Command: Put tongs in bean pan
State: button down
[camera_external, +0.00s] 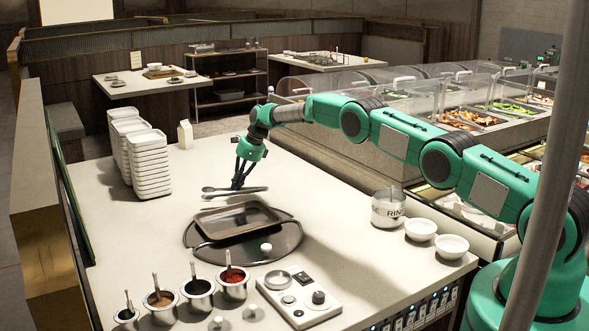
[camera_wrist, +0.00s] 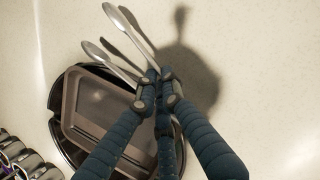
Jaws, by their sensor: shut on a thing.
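My gripper (camera_external: 239,184) is shut on a pair of silver tongs (camera_external: 222,190), held above the counter near the far edge of a rectangular pan. In the wrist view, my gripper's dark padded fingers (camera_wrist: 160,92) close on the tongs (camera_wrist: 112,64), whose two arms spread apart toward the upper left. The rectangular grey-brown pan (camera_external: 216,232), which I take to be the bean pan, looks empty. It sits on a dark round tray (camera_external: 287,243); the pan (camera_wrist: 75,135) also shows in the wrist view, its right side hidden behind my fingers.
Several sauce wells with ladles (camera_external: 198,288) line the front. A control box (camera_external: 300,298) sits nearby. Stacked white containers (camera_external: 150,165) and a carton (camera_external: 185,134) stand behind left. A labelled canister (camera_external: 388,210) and white bowls (camera_external: 420,230) stand right.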

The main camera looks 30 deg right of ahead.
jog(key=shift+f, duration=0.1)
jog(key=shift+f, duration=1.65)
jog(key=shift+f+b, duration=0.1)
jog(key=shift+b, duration=0.2)
jog(key=c, duration=1.9)
grip_release()
jog(key=p+v, duration=0.1)
jog(key=v, duration=1.1)
